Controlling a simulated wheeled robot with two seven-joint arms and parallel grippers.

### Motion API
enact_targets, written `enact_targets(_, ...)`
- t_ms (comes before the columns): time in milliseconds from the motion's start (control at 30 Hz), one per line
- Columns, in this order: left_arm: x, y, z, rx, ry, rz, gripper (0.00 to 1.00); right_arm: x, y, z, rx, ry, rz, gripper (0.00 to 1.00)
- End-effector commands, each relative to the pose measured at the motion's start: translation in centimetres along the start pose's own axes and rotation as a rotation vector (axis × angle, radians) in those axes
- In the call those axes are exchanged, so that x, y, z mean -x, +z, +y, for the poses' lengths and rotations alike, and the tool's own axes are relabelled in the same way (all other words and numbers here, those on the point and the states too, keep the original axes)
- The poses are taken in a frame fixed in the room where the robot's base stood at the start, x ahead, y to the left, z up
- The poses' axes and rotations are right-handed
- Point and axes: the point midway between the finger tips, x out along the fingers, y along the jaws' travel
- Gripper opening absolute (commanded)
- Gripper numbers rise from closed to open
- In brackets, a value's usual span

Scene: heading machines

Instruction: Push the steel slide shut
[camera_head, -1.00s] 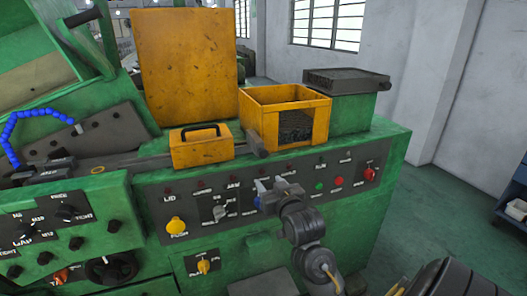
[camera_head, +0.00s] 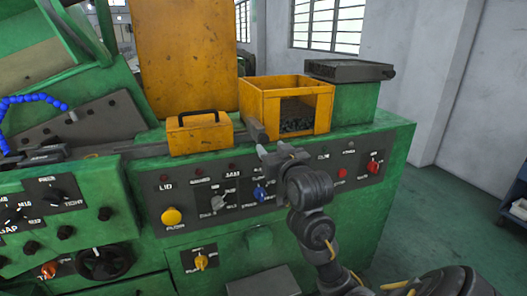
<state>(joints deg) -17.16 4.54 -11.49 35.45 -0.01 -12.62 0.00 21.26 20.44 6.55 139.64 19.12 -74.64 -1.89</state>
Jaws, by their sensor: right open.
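A grey steel bar (camera_head: 257,131), which looks like the slide, juts toward me between the yellow box with the black handle (camera_head: 199,132) and the open yellow bin (camera_head: 262,106). My right gripper (camera_head: 272,153) is open and empty, just below and slightly right of the bar's front end, in front of the panel's top edge. I cannot tell whether a finger touches the bar. My left gripper is not in view.
Dark pieces lie in the bin. A dark grey lid (camera_head: 349,70) tops the green block at right.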

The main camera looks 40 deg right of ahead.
Motion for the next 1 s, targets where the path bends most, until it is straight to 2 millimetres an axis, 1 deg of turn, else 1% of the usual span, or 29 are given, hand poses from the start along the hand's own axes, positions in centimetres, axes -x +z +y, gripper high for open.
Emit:
enact_targets(33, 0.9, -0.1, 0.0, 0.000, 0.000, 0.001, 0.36, -0.7, -0.6, 0.2, 0.014, 0.003, -0.005, 0.47)
enact_targets(167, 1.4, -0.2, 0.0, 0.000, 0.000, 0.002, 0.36, -2.2, -0.5, 0.2, 0.014, 0.003, -0.005, 0.47)
enact_targets(200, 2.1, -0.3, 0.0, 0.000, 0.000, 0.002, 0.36, -3.1, -0.8, 0.2, 0.011, 0.006, -0.004, 0.47)
enact_targets(300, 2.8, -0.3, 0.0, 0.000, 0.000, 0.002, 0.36, -4.8, -0.7, 0.2, 0.009, 0.004, -0.005, 0.47)
enact_targets(400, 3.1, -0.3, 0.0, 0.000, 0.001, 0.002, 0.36, -6.0, -0.5, 0.1, 0.004, 0.004, -0.003, 0.47)
enact_targets(500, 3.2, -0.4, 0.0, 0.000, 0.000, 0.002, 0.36, -6.8, -0.4, 0.1, 0.004, 0.002, -0.003, 0.47)
enact_targets(633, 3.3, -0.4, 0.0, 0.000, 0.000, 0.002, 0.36, -7.3, -0.3, 0.1, 0.003, 0.002, -0.003, 0.47)
enact_targets(867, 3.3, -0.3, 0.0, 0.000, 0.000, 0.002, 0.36, -7.4, -0.2, 0.1, 0.003, 0.002, -0.002, 0.47)
enact_targets(933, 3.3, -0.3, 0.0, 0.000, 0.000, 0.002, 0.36, -7.3, -0.2, 0.1, 0.003, 0.002, -0.002, 0.41)
enact_targets(1000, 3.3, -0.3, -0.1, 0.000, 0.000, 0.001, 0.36, -7.3, -0.2, 0.1, 0.003, 0.001, -0.002, 0.31)
